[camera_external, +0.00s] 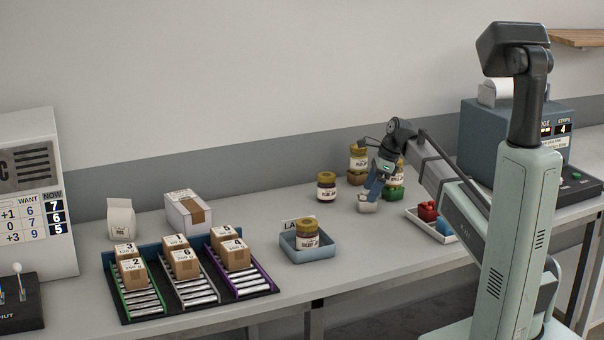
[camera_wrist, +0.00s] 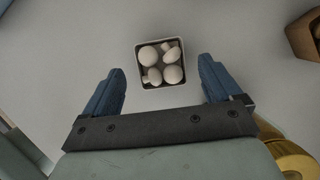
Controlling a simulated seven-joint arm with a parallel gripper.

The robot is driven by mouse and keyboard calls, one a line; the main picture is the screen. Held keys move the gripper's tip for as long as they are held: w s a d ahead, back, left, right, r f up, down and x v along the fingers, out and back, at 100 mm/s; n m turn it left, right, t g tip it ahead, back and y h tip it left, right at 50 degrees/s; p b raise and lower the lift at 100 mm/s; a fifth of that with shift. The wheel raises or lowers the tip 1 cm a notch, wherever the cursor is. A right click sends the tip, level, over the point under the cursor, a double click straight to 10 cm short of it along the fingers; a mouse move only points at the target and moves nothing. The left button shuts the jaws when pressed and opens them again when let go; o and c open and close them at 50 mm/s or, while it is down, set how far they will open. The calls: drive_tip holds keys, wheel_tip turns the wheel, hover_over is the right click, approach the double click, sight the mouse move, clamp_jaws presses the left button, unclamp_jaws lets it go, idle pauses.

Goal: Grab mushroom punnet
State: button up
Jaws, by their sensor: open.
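My gripper (camera_wrist: 162,82) is open, with one blue finger at each side and nothing between the fingers. In the external view my gripper (camera_external: 369,194) points down over the table, right of the centre. The punnet (camera_external: 367,207) shows there as a small pale shape right below the fingers, partly hidden by them. I cannot tell the exact height gap.
A dark jar (camera_external: 326,187) stands left of my gripper. A white tray (camera_external: 446,236) with red and blue items lies front right. A blue bin (camera_external: 307,251) holds a jar.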

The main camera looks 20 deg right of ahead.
sight(367, 203)
drive_tip(key=shift+x, duration=2.2)
drive_tip(key=shift+d, duration=0.15)
drive_tip(key=shift+c, duration=0.3)
drive_tip(key=c, duration=1)
